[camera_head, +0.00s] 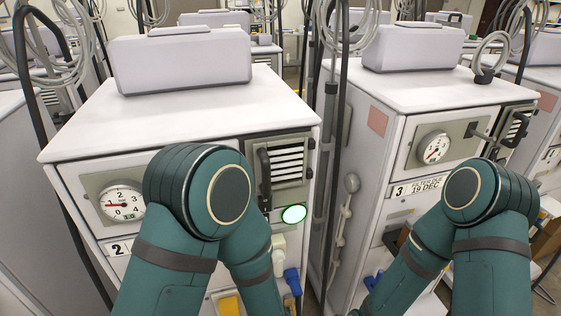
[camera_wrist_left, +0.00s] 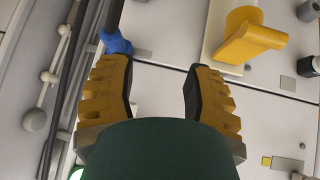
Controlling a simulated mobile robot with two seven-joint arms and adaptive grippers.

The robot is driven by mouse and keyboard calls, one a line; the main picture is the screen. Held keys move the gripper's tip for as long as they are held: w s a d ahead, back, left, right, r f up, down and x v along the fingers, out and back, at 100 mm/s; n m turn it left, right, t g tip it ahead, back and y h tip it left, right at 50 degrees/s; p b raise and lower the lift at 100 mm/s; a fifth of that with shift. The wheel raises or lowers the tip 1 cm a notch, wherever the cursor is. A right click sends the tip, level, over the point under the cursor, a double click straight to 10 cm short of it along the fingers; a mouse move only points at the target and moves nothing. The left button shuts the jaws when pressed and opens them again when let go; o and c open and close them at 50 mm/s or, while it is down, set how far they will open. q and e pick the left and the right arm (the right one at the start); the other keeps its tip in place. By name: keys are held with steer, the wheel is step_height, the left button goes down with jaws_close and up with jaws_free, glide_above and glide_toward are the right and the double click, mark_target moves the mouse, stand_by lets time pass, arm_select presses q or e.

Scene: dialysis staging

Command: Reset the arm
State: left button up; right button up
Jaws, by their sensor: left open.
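My left gripper (camera_wrist_left: 160,92) shows in the left wrist view with two yellow and black fingers held apart. It is open and nothing is between the fingers. Behind it is the pale front panel of a machine. In the head view my two teal arms are bent, with their elbows raised in front of the machines numbered 2 (camera_head: 117,249) and 3 (camera_head: 399,190). Neither gripper shows in the head view. The left forearm hides part of machine 2's front, and the right arm hides part of machine 3's.
A yellow spout-like part (camera_wrist_left: 250,38) and a blue connector (camera_wrist_left: 116,43) stick out near the left gripper. Cables and a rod with pale knobs (camera_wrist_left: 34,120) run along the left. Machine 2 has a gauge (camera_head: 122,204) and a lit green button (camera_head: 294,214). A narrow gap with hanging tubes separates the machines.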

arm_select(q)
steer(key=s+a+f+m+g+h, duration=0.1)
steer(key=s+a+f+g+h, duration=0.3)
steer(key=s+a+f+g, duration=0.2)
steer(key=s+a+f, duration=0.1)
steer(key=a, duration=0.1)
steer(key=shift+a, duration=0.3)
